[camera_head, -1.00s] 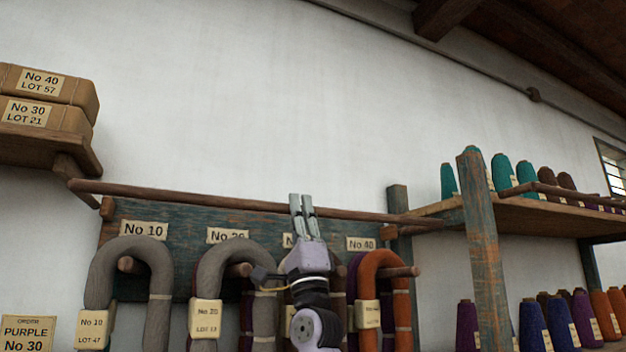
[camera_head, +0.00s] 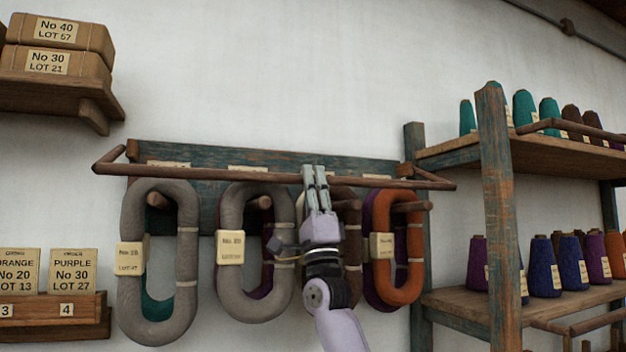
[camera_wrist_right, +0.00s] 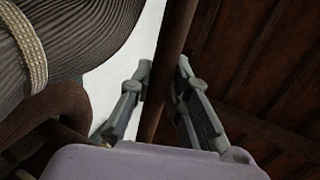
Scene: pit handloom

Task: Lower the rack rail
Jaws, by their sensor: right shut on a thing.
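The rack rail (camera_head: 220,174) is a long brown wooden rod that runs across the front of the teal rack board (camera_head: 210,153), with short arms at its ends. It hangs in front of the pegs' upper area and partly covers the number labels on the board. My right gripper (camera_head: 315,177) is shut on the rail right of its middle. In the right wrist view the rail (camera_wrist_right: 170,60) passes between the two fingers (camera_wrist_right: 158,95). My left gripper is not in view.
Grey yarn hanks (camera_head: 133,210) and an orange hank (camera_head: 398,270) hang on pegs below the rail, close to my right arm. A post (camera_head: 497,200) and shelves of yarn cones (camera_head: 541,265) stand to the right. Wrapped parcels (camera_head: 60,65) sit on a shelf at upper left.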

